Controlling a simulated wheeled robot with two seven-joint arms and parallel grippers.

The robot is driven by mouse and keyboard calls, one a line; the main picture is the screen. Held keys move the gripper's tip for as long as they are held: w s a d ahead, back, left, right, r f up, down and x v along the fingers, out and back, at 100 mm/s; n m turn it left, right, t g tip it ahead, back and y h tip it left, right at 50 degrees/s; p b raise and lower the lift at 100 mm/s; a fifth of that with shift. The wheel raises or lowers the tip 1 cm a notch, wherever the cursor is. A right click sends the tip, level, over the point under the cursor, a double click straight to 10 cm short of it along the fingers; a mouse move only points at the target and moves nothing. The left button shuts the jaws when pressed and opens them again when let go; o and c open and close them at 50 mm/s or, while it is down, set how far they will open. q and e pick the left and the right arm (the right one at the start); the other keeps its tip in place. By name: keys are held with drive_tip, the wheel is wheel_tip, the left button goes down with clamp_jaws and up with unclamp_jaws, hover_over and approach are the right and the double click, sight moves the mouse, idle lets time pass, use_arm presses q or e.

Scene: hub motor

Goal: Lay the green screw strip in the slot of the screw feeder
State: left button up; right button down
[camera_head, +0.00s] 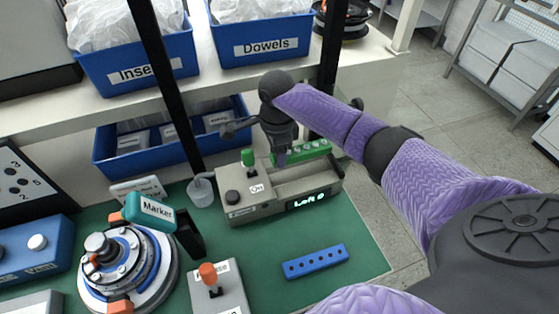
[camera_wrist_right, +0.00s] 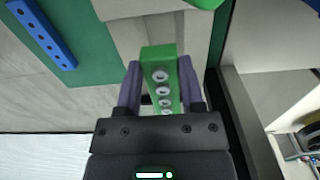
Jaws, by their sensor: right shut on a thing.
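The green screw strip (camera_head: 303,151) has a row of screws along it and sits at the back edge of the screw feeder in the head view. My right gripper (camera_head: 281,158) is shut on it; in the right wrist view the strip (camera_wrist_right: 161,78) stands between the two purple fingers (camera_wrist_right: 158,90). The screw feeder (camera_head: 258,207) is a beige box with a black knob, a green-topped lever, an "On" label and a lit display. Its slot (camera_head: 306,183) looks empty. Whether the strip touches the feeder is unclear. My left gripper is not in view.
A blue strip with holes (camera_head: 315,262) lies on the green mat (camera_head: 355,250) in front of the feeder. Blue bins (camera_head: 265,45) sit on the shelf behind.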

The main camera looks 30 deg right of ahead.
wheel_tip(320, 180, down, 4)
drive_tip(key=shift+f+b, duration=0.25)
drive_tip(key=shift+b, duration=0.55)
drive_tip(key=shift+r, duration=0.1)
drive_tip(key=shift+f, duration=0.6)
drive_tip(key=shift+c, duration=1.1)
unclamp_jaws()
drive_tip(key=shift+r, duration=0.1)
